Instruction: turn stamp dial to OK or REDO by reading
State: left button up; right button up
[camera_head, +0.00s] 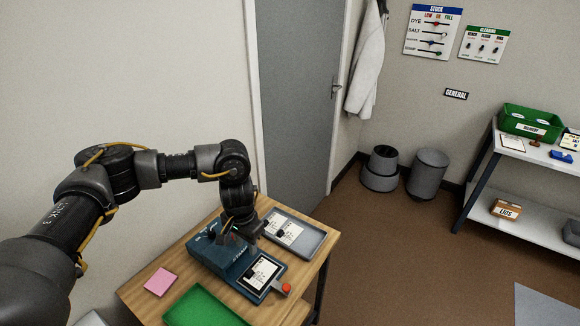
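A teal stamp machine (213,259) stands on the small wooden table. A white card lies on the machine's front plate (274,259), with a red button (286,288) at its right corner. My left gripper (240,232) points down over the top of the machine, close to its back right part. Its fingers are dark and small here, so I cannot tell whether they are open or touch a dial. The dial's pointer and the reading are too small to make out. My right gripper is not in view.
A grey tray (318,243) with a white card lies behind the machine, and a green tray (200,310) in front. A pink pad (160,281) lies at the left. A shelf with a green bin (530,122) stands far right. The brown floor between is open.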

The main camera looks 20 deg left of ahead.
aim_at(211, 234)
jog(key=u, duration=0.1)
jog(key=k, duration=1)
jog(key=z, duration=0.1)
